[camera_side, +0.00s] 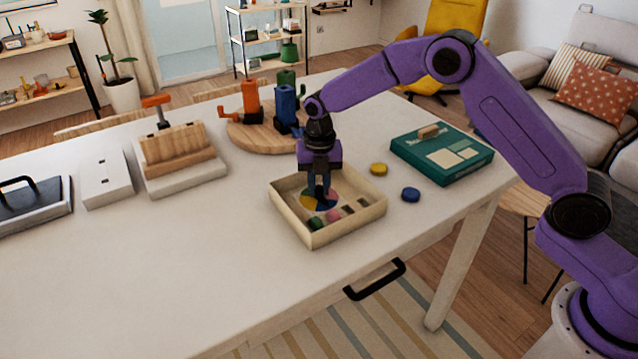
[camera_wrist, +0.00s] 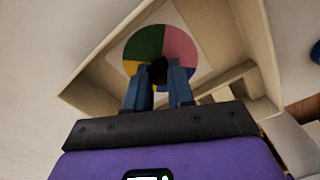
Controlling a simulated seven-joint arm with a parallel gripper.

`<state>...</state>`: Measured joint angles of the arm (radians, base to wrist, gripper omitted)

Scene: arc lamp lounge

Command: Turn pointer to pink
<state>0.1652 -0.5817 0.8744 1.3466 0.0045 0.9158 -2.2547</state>
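The spinner disc (camera_wrist: 158,48) lies flat in a shallow pale box (camera_side: 367,214). In the wrist view its green part is at upper left, pink at upper right, yellow at lower left; the blue part shows in the side view. The dark pointer (camera_wrist: 158,70) is at the disc's middle, between the blue fingertips of my gripper (camera_wrist: 159,76). The fingers appear closed against its sides. In the side view my gripper (camera_side: 322,190) points straight down into the box over the disc. The pointer's tip is hidden by the fingers, so its colour cannot be told.
A yellow disc (camera_side: 378,169), a blue disc (camera_side: 410,194) and a teal game box (camera_side: 441,153) lie to the right. The table's front left is clear.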

